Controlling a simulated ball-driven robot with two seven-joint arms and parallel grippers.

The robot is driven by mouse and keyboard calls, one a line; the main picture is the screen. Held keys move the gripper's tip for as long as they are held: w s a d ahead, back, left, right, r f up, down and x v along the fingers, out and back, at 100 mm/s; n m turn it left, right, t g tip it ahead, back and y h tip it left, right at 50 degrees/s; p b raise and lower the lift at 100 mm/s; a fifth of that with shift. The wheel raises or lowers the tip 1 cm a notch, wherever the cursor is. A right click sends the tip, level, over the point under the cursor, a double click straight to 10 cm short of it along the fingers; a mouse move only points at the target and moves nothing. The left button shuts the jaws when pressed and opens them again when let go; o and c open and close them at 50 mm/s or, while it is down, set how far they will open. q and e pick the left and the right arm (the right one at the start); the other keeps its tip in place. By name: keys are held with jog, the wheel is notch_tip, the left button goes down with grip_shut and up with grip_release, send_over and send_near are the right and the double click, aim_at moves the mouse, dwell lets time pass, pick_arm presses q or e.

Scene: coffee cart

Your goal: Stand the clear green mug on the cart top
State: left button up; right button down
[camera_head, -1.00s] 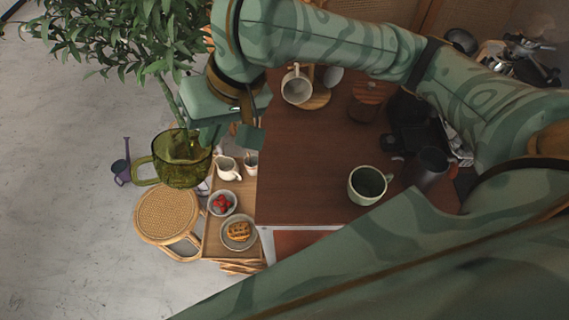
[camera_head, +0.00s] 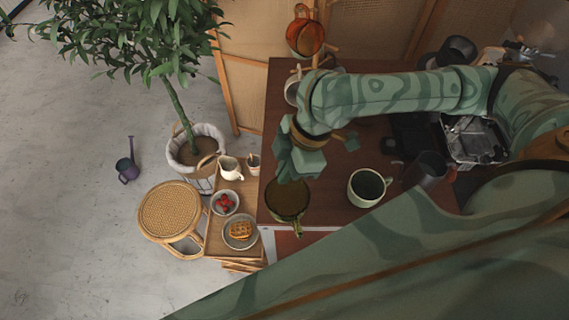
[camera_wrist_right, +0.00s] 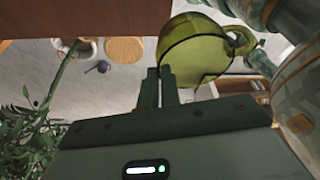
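The clear green mug (camera_head: 287,201) is held by my right gripper (camera_head: 292,172) at the near left part of the brown cart top (camera_head: 335,208). Its handle points toward the bottom of the head view. In the right wrist view, the two fingers (camera_wrist_right: 159,86) are close together at the rim of the mug (camera_wrist_right: 195,50), with the handle at the right. The cart top (camera_wrist_right: 80,18) shows at the upper left there. The mug seems to be in the air; its height above the cart top is hard to tell. My left gripper is not in view.
A cream mug (camera_head: 368,187) stands on the cart top, right of the green mug. An orange mug (camera_head: 304,36) hangs at the back, and a white mug (camera_head: 292,88) is partly hidden by my arm. A side shelf holds a waffle plate (camera_head: 240,232) and berry bowl (camera_head: 225,203).

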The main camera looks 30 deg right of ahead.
jog(key=w+d+f+b, duration=0.1)
jog(key=w+f, duration=0.1)
jog(key=f, duration=0.1)
jog(key=w+d+f+b, duration=0.1)
jog(key=w+f, duration=0.2)
jog(key=f, duration=0.1)
jog(key=w+d+f+b, duration=0.1)
jog(key=w+f, duration=0.1)
jog(key=f, duration=0.1)
jog(key=shift+w+d+f+b, duration=0.15)
jog(key=shift+d+f+b, duration=0.1)
jog(key=shift+d+b, duration=0.1)
jog(key=c, duration=1.6)
grip_release()
jog(key=shift+r, duration=0.1)
jog(key=p+v, duration=0.3)
jog(key=v, duration=0.9)
jog(key=shift+a, duration=0.1)
